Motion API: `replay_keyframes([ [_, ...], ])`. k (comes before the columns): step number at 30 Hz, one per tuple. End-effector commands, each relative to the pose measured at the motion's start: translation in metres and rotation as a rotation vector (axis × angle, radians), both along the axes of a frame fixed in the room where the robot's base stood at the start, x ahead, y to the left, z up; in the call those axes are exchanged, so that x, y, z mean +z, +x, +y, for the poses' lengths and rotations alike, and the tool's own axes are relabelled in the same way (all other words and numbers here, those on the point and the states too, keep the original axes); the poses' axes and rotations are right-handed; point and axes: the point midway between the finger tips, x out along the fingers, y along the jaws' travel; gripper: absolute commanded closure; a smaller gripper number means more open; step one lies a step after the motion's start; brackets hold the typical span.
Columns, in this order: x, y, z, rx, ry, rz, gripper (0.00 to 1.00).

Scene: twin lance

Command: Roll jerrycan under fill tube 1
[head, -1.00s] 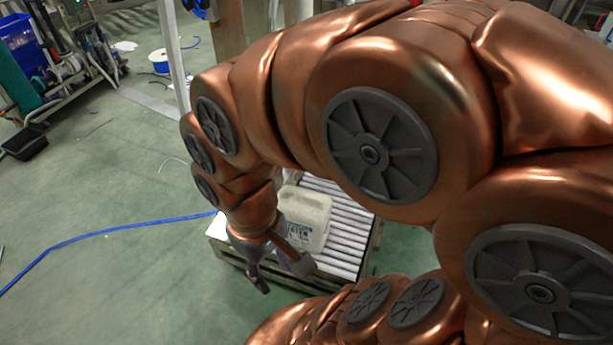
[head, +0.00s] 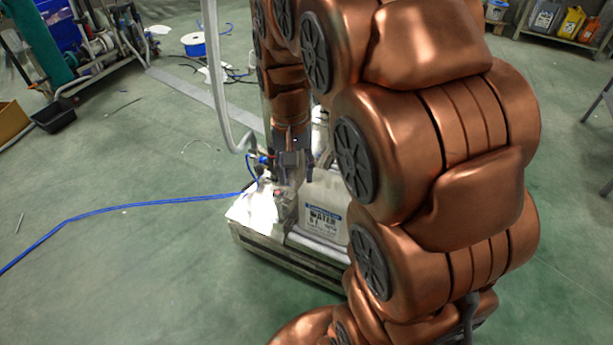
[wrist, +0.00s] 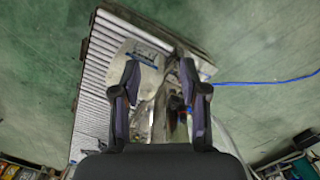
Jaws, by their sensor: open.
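A whitish jerrycan (head: 325,208) with a blue-and-white WATER label stands upright on a low roller conveyor (head: 300,262). In the wrist view, the jerrycan (wrist: 148,60) lies beyond and between the fingertips. My gripper (head: 293,185) points down over the conveyor, close to the jerrycan's left side. In the wrist view it is open (wrist: 160,68), with nothing clearly held. A metal fixture (wrist: 160,112) with small red and blue fittings shows between its fingers. I cannot tell which part is fill tube 1. My arm hides part of the jerrycan in the head view.
A pale bent post or pipe (head: 224,85) stands just left of the gripper. A blue hose (head: 120,208) runs over the green floor to the conveyor. Open floor lies to the left. A shelf with coloured cans (head: 560,22) is at the back right.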

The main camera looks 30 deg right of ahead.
Motion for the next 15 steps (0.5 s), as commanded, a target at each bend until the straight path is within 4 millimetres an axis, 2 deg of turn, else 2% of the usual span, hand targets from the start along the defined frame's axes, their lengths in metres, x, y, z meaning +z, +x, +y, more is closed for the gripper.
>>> replay_keyframes([
  [1, -0.02, 0.015, -0.009, -0.033, -0.004, -0.004, 0.56],
  [8, -0.075, 0.076, -0.047, -0.179, -0.02, -0.024, 0.56],
  [15, -0.142, 0.133, -0.09, -0.324, -0.03, -0.049, 0.56],
])
